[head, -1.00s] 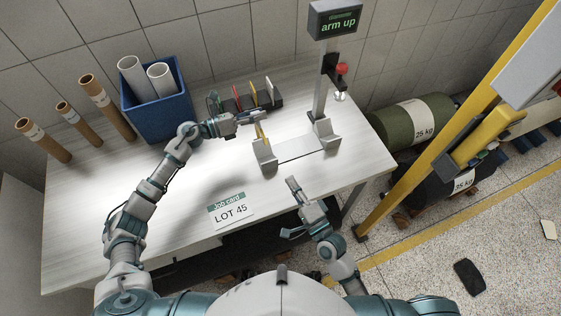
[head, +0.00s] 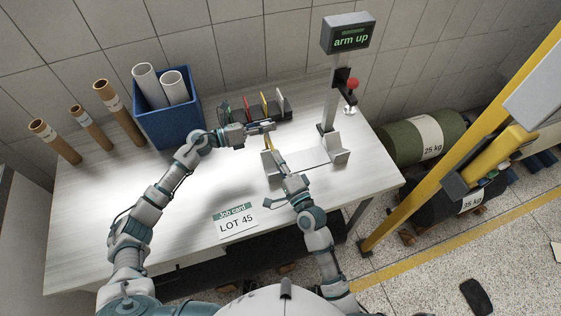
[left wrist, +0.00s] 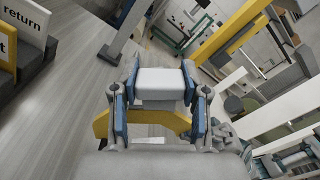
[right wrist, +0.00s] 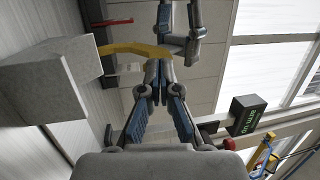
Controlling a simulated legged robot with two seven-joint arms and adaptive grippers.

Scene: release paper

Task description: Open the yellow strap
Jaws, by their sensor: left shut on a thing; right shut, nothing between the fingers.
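The yellow strap (head: 268,142) rises from a grey block (head: 273,169) on the bench. My left gripper (head: 268,127) is at the strap's upper end. In the left wrist view, its fingers (left wrist: 160,85) flank a pale block, and the yellow strap (left wrist: 140,123) curves past beneath it; how the two join is hidden. My right gripper (head: 279,158) is shut and empty beside the grey block. In the right wrist view its fingertips (right wrist: 152,75) are close to the strap (right wrist: 135,48), with my left fingers beyond; contact is unclear.
A display (head: 348,34) reads "arm up" on a post with a red knob (head: 352,84). A rack (head: 255,108) of coloured cards stands behind my left gripper. A blue bin (head: 168,118) and brown tubes (head: 90,127) stand left. A job card (head: 234,220) lies in front.

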